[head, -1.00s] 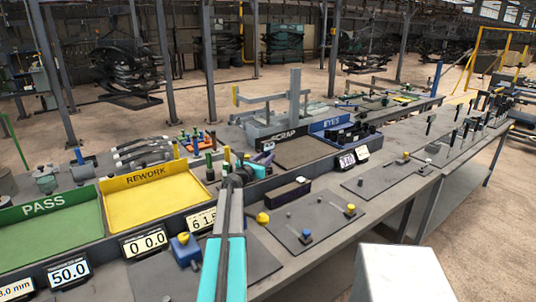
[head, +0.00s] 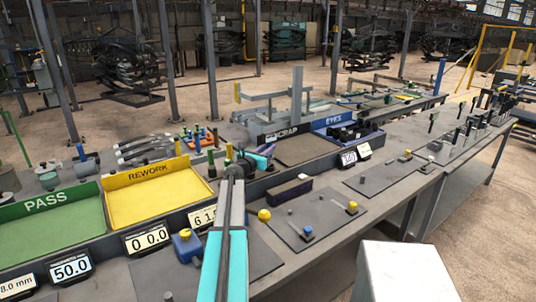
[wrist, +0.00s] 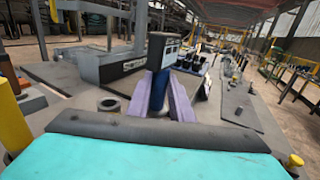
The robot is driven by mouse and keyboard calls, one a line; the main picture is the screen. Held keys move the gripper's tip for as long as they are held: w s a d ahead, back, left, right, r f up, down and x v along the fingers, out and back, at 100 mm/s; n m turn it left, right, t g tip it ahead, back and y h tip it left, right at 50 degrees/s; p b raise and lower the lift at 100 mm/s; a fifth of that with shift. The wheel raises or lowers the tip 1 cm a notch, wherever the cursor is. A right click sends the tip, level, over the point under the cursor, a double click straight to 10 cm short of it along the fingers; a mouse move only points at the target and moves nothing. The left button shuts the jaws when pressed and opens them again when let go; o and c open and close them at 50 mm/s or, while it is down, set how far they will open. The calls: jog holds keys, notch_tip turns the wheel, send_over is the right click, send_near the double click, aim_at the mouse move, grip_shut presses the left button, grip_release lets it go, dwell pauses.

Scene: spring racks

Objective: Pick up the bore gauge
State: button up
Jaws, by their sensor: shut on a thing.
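In the wrist view my gripper (wrist: 165,98) has its two purple-grey fingers closed around an upright tool with a blue shaft (wrist: 159,90) and a dark, boxy head (wrist: 158,48). I take this to be the bore gauge. Its lower end is hidden behind the teal gripper body. In the head view the teal part of my gripper (head: 265,151) shows just past the end of my arm, beside the SCRAP bin. The held tool cannot be made out there.
The yellow REWORK bin (head: 187,162) and green PASS bin (head: 100,215) lie left of my arm. The SCRAP bin (head: 279,140) and blue EYES bin (head: 329,124) are behind. A dark block (head: 291,190) and grey mats with small knobbed parts lie on the bench to the right.

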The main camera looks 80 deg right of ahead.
notch_tip(320, 180, up, 15)
jog(key=shift+f+b, duration=0.15)
jog(key=shift+b, duration=0.55)
jog(key=shift+r, duration=0.35)
jog(key=shift+r, duration=0.15)
